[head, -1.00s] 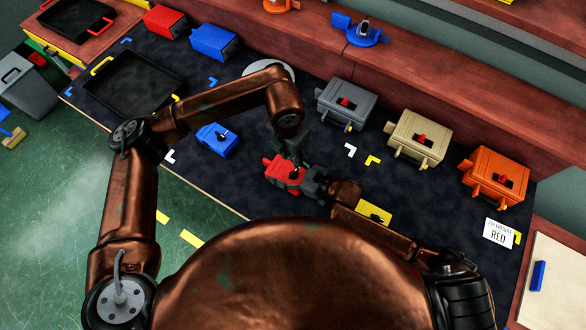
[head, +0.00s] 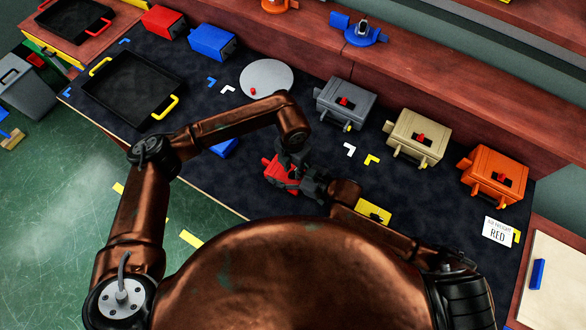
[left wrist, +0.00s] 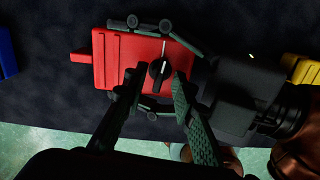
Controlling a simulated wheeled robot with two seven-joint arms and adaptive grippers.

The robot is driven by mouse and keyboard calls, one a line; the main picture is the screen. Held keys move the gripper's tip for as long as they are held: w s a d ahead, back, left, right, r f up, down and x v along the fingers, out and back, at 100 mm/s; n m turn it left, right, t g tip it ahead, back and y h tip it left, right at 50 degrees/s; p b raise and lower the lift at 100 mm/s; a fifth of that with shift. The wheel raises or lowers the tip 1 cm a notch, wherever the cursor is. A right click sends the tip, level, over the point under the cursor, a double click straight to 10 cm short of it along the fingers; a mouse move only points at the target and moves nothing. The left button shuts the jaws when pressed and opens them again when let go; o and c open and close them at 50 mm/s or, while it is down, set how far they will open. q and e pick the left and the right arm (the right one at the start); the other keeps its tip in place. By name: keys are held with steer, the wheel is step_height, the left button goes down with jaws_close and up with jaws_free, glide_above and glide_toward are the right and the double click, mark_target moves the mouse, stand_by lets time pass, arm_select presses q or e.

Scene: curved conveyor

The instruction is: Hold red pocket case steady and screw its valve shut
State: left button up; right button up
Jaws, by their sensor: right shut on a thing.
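The red pocket case (head: 277,178) lies over the dark mat at the centre; it also shows in the left wrist view (left wrist: 115,58). Its valve, a black knob with a white pointer line (left wrist: 160,70), is on the upper face. The line points nearly straight up in the left wrist view. My right gripper (head: 310,186) is shut on the red case, its fingers along two opposite sides. My left gripper (left wrist: 156,78) is above the case with its fingers apart on either side of the knob. Contact with the knob cannot be told. In the head view my left gripper (head: 289,160) hides the knob.
A blue case (head: 224,148) is partly behind my left arm, and a yellow case (head: 373,212) lies beside my right arm. Grey (head: 345,103), tan (head: 418,138) and orange (head: 495,175) boxes line the back. A black tray (head: 133,90) and a round plate (head: 267,78) are at left.

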arm_select(q)
steer(key=shift+f, duration=0.25)
steer(key=shift+c, duration=0.6)
jaws_close()
